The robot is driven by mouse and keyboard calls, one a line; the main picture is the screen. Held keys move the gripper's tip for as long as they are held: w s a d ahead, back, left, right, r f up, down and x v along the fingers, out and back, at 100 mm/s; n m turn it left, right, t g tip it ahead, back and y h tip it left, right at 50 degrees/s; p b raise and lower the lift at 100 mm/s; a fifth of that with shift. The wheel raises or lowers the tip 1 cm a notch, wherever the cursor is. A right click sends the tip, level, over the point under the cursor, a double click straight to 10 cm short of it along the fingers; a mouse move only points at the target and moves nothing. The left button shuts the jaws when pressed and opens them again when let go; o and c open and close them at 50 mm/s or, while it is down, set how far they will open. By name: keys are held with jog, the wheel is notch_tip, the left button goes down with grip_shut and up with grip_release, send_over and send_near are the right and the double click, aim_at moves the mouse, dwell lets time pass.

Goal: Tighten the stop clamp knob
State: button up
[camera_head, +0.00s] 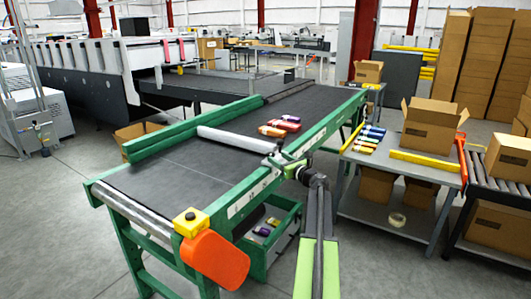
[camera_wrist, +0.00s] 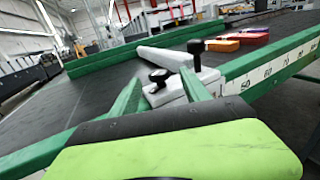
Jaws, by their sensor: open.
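The stop clamp is a pale block (camera_wrist: 208,76) at the near end of a white stop bar (camera_wrist: 165,57), which lies across the dark belt. It carries a low, wide black knob (camera_wrist: 158,75) and a taller black knob on a post (camera_wrist: 196,46); I cannot tell which is the task's knob. My gripper (camera_wrist: 160,80) is open, its two green fingers pointing at the clamp. The low knob shows between the fingertips, and the tall one just beyond the right fingertip. Contact cannot be told. In the head view my gripper (camera_head: 285,162) is at the belt's right rail, by the bar (camera_head: 235,139).
The green rail (camera_head: 240,205) has a printed scale. Colored cartons (camera_head: 280,126) lie on the belt beyond the bar. A side table (camera_head: 395,207) with cartons stands to the right.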

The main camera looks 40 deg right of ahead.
jog(key=w, duration=0.6)
jog(key=w+d, duration=0.1)
jog(key=w, duration=0.2)
jog(key=shift+d, duration=0.1)
jog(key=shift+s, duration=0.1)
jog(key=c, duration=1.1)
grip_shut()
